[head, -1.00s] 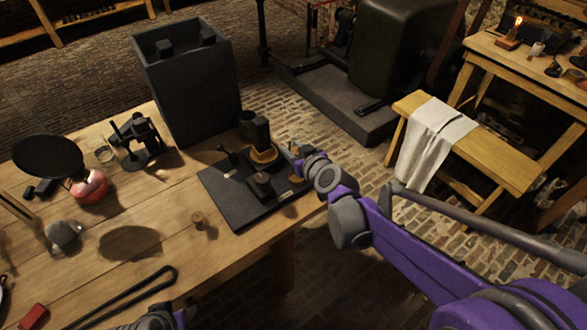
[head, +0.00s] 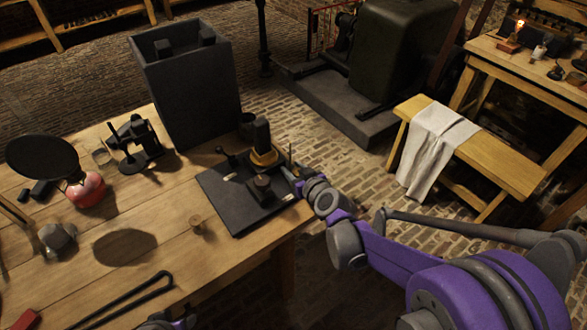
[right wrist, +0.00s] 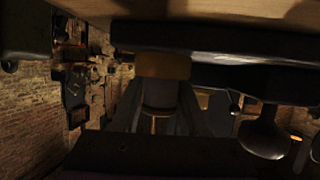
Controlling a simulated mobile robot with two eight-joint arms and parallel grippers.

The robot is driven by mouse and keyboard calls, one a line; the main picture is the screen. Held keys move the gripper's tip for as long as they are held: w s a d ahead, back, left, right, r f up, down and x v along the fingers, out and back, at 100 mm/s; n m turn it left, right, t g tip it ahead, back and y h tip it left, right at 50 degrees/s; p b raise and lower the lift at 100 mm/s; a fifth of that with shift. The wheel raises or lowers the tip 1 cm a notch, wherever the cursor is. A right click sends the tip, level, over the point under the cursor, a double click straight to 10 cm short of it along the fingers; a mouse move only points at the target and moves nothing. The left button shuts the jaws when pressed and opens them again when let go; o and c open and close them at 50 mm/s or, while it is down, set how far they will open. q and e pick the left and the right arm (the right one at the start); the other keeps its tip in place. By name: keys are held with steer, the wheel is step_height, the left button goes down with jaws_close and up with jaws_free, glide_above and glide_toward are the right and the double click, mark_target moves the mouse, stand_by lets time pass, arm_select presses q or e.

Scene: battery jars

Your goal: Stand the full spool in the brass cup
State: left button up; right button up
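My right gripper (head: 291,173) is low at the right edge of a dark board (head: 232,207) on the bench. In the right wrist view, a gold-brown piece (right wrist: 163,66) spans the gap between my two dark fingers; I cannot tell whether they press on it, or whether it is the spool or the cup. A small tan cylinder (head: 197,223) stands on the bench left of the board. My left gripper is barely in view at the bottom edge; its fingers are hidden.
A tall dark bin (head: 190,95) stands behind the board.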

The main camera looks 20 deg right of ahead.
steer(key=o, duration=0.3)
steer(key=shift+o, duration=0.2)
steer(key=shift+s+r, duration=0.1)
steer(key=shift+r, duration=0.2)
steer(key=p+v, duration=0.2)
steer(key=v, duration=0.9)
steer(key=shift+s+r+p, duration=0.1)
steer(key=shift+s+p, duration=0.05)
steer(key=shift+p, duration=0.2)
steer(key=s+f+m+g+h, duration=0.1)
steer(key=s+g, duration=0.3)
steer(key=s, duration=0.6)
steer(key=s+f+m+g+h, duration=0.1)
steer(key=s+f+g, duration=0.3)
steer(key=s, duration=0.6)
steer(key=shift+s+a+f+g, duration=0.2)
steer(key=shift+s+f+g, duration=0.1)
steer(key=shift+s, duration=0.1)
